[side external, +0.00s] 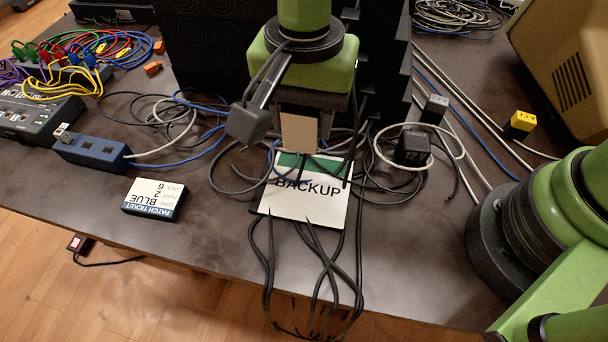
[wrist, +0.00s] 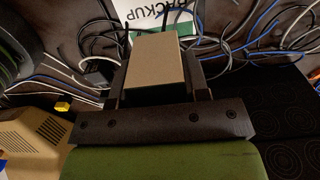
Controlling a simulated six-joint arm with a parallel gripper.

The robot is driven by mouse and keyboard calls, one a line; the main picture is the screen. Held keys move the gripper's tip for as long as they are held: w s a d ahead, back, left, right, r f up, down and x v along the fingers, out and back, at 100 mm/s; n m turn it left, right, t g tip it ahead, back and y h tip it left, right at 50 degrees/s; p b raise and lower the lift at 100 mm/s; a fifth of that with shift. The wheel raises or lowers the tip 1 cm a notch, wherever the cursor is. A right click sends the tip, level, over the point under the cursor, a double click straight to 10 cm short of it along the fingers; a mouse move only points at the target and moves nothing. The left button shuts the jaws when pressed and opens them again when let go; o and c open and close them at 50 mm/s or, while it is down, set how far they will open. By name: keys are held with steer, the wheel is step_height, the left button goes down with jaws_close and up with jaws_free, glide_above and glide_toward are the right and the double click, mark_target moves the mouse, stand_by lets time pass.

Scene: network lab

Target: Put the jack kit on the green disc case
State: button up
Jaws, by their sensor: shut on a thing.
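The jack kit appears as a plain tan box (side external: 299,133) held upright in my gripper (side external: 301,150). In the wrist view the tan box (wrist: 154,62) sits between the two dark fingers. The green disc case (side external: 303,203) lies on the table, with a white face, a green band along its far edge and the word BACKUP. My gripper and the box are over the far edge of the case. The box seems to be above it; the exact gap is hard to tell. The case (wrist: 151,16) also shows beyond the box in the wrist view, partly hidden.
Dark cables lie over and around the case and hang off the table's front edge. A patch ticket box (side external: 153,198) and a blue socket block (side external: 92,152) lie to the left. Dark racks (side external: 205,50) stand behind.

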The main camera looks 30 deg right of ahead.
mark_target(304, 183)
step_height(304, 183, down, 11)
stand_by(0.4)
steer(key=o, duration=1)
steer(key=shift+f, duration=0.1)
